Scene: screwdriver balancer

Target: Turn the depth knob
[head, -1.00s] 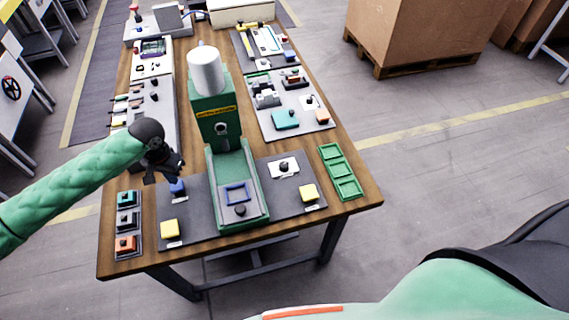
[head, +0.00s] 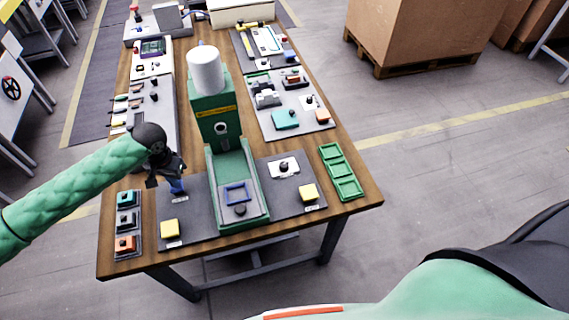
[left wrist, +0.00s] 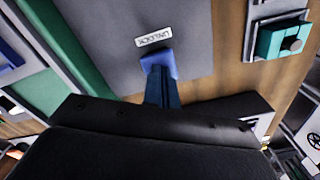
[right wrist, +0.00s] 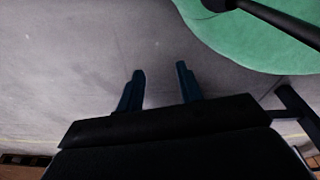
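A black knob (head: 283,168) stands on a white plate right of the green press (head: 229,157). Another dark knob (head: 240,209) sits at the front of the press base. No readable label shows which one is the depth knob. My left gripper (head: 172,184) is left of the press at a blue button. That blue button (left wrist: 160,62), labelled UNLOCK, shows in the left wrist view at the tips of the fingers, which are together; contact is unclear. My right gripper (right wrist: 160,85) is open and empty over bare floor, away from the table.
Yellow buttons (head: 169,228) and (head: 309,192) flank the press base. A switch tray (head: 126,222) is at the table's left front, green bins (head: 341,171) at the right. The tall press head stands between my left gripper and the right-hand panel.

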